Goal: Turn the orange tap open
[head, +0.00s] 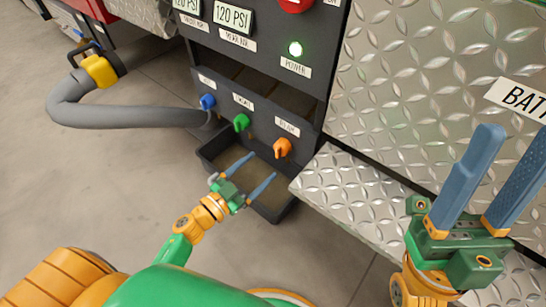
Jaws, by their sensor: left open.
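The orange tap (282,147) is on the dark front panel, at the right end of a row of three taps, with a white label above it. My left gripper (262,164) is open and empty. Its blue fingers point up and right toward the panel, a little below and left of the orange tap in the picture, with no visible contact. My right gripper (519,140) is at the right edge, before the metal plate. Its two fingers stand apart with nothing between them, one partly cut off by the frame.
A green tap (241,122) and a blue tap (207,102) sit left of the orange one. A dark tray (209,158) lies below the taps. A diamond-plate step (345,190) juts out at the right. A grey hose (120,114) runs left, near a yellow fitting (100,70).

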